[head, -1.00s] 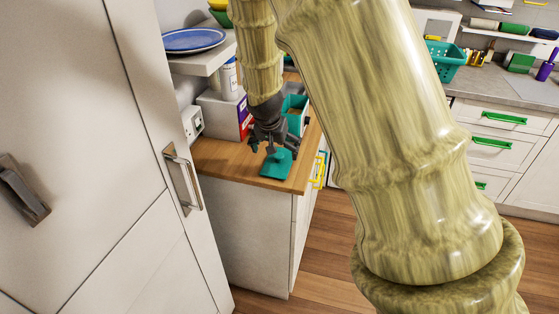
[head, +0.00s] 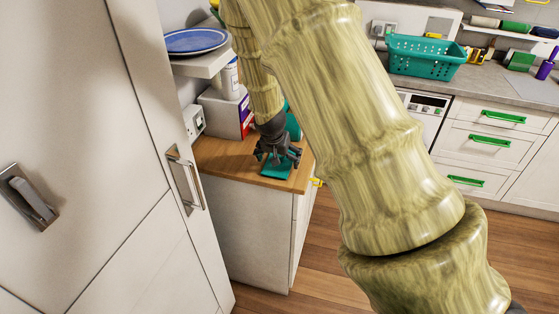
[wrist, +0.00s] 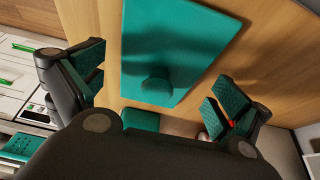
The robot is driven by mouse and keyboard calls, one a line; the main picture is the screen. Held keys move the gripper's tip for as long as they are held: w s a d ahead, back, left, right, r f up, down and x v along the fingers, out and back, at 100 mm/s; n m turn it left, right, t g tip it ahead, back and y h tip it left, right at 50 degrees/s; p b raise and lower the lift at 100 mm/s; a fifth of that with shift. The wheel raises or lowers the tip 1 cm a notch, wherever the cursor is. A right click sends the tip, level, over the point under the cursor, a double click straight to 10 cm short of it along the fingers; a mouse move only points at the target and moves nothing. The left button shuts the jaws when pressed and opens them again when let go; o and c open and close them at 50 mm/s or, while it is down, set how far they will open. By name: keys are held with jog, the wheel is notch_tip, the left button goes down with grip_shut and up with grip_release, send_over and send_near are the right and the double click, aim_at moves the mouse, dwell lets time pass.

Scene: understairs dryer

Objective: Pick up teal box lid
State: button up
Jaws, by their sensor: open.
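The teal box lid (wrist: 183,38) lies flat on the wooden counter in the wrist view, with a round teal knob (wrist: 156,91) on it. In the head view the lid (head: 277,170) shows partly, near the counter's front edge, with my gripper (head: 278,157) over it and hiding some of it. In the wrist view my gripper (wrist: 160,92) is open and empty, one finger on each side of the knob. I cannot tell the height of the fingertips above the lid. The teal box (head: 293,125) stands behind, mostly hidden by my arm.
The wooden counter (head: 222,160) has bare room left of the lid. A purple-and-white carton (head: 244,117) and a white container (head: 231,78) stand behind. A tall white cabinet with a handle (head: 184,180) is close on the left. A teal basket (head: 425,60) is on the far counter.

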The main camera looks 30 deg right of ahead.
jog(key=shift+d+f, duration=0.1)
jog(key=shift+f, duration=0.05)
jog(key=shift+c, duration=0.2)
jog(key=c, duration=0.9)
